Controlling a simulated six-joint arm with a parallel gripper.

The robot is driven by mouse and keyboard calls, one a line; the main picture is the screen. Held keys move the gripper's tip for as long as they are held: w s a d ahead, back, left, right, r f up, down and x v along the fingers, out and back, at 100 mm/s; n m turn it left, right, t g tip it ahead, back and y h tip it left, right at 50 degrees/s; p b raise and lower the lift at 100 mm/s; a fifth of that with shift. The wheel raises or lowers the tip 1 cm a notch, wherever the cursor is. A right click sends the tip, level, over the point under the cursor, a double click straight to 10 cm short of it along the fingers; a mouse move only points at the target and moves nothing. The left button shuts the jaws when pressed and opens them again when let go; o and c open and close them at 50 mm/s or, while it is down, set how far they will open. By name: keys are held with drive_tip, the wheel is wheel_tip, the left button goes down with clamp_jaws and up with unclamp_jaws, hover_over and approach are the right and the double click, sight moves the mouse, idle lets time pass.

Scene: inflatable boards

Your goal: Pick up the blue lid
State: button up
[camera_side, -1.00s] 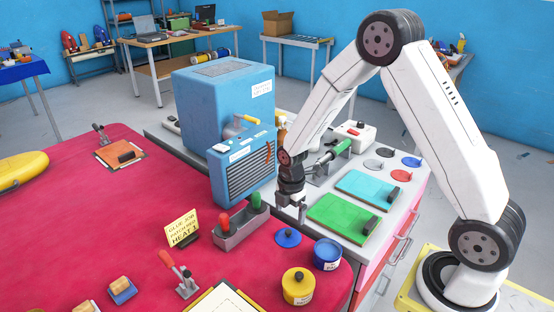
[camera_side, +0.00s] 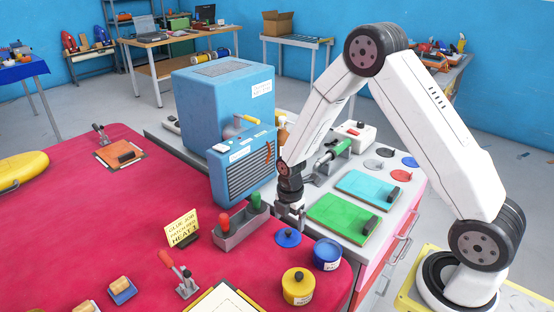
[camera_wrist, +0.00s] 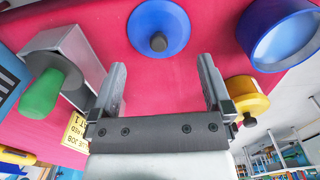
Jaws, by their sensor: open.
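The blue lid (camera_side: 288,238), a round disc with a small dark knob, lies on the red table top beside an open blue pot (camera_side: 327,254). In the wrist view the blue lid (camera_wrist: 158,28) is at the top, beyond and between the two fingertips, not touched by them. My gripper (camera_side: 290,222) is above and just behind the lid in the side view, pointing down. In the wrist view my gripper (camera_wrist: 160,72) has its fingers well apart with nothing between them.
A grey holder (camera_side: 236,230) with red and green handles stands left of the lid. A yellow pot (camera_side: 298,287) with its lid on is in front. A yellow sign (camera_side: 182,228) stands farther left. A green board (camera_side: 342,218) lies on the grey bench behind right.

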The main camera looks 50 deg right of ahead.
sight(289, 231)
drive_tip(key=shift+f, duration=2.55)
drive_tip(key=c, duration=1.1)
